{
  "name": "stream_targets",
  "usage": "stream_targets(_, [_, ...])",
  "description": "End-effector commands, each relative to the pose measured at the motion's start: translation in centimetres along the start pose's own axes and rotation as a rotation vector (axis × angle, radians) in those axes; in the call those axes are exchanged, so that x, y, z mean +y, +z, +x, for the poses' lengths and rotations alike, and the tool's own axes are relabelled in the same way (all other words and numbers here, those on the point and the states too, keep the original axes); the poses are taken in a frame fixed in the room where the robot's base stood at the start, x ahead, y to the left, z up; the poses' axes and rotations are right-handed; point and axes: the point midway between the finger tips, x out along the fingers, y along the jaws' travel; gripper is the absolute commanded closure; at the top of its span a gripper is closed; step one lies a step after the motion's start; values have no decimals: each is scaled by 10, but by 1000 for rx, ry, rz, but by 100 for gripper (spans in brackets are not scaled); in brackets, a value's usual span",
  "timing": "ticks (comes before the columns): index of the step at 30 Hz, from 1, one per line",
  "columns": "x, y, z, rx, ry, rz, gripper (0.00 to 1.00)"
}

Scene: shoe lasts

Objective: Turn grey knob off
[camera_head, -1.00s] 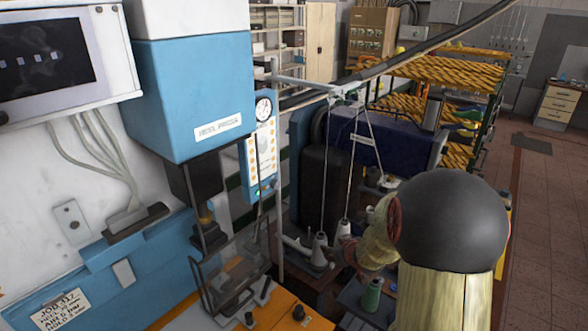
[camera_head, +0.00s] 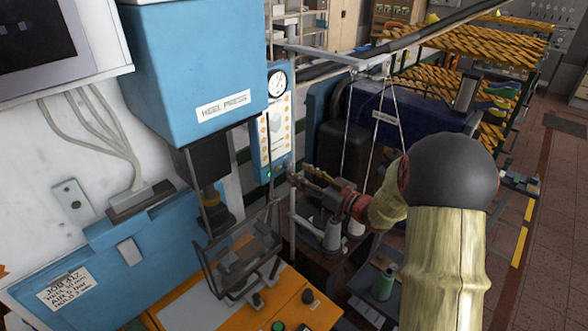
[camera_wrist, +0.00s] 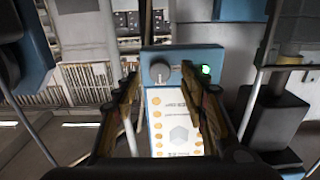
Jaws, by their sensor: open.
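The grey knob (camera_wrist: 160,71) sits on the end of a blue control box (camera_wrist: 180,54), beside a lit green lamp (camera_wrist: 206,69). A pale pointer mark shows on its face, but its exact setting is too small to read. My gripper (camera_wrist: 161,76) is open, with one finger on each side of the knob's line of view. Contact cannot be told. In the head view my gripper (camera_head: 297,178) is near the lower end of the blue box (camera_head: 277,122), close to the green lamp (camera_head: 268,175). The knob is not clear there.
The blue heel press (camera_head: 195,75) stands left of the box, with a clear guard (camera_head: 238,255) below it. Cones (camera_head: 332,238) and thin upright threads are close to my arm. An orange work surface (camera_head: 235,318) lies below.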

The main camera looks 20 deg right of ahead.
Motion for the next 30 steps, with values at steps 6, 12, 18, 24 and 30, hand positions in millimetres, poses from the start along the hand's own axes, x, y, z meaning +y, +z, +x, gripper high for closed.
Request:
stream_targets(6, [-1,0,28,-1,-1,0,57])
stream_targets(12, [0,0,36,-1,1,-1,57])
stream_targets(18, [0,0,36,-1,2,-1,57])
stream_targets(24, [0,0,35,-1,1,0,68])
stream_targets(30, [0,0,35,-2,1,0,80])
